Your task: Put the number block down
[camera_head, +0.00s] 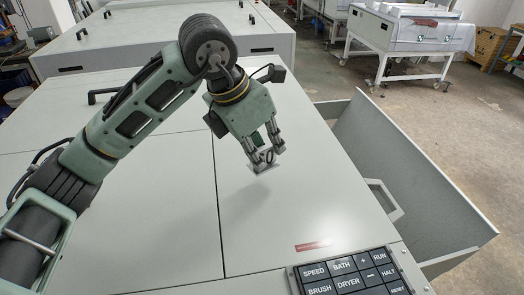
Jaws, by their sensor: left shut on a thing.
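A small pale number block (263,161) with dark digits on its face shows in the head view, right of the middle. My left gripper (265,150) is shut on it, with fingers on both sides. The gripper points down over the light grey top of the plate processor (160,215). A soft shadow lies on the top below the block, and the block appears a little above the surface. My right gripper is not in view.
A black keypad (352,275) with labelled buttons sits at the front right. An open grey bin or tray (400,165) hangs off the right side. A black handle (103,94) stands up at the left. The top around the block is clear.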

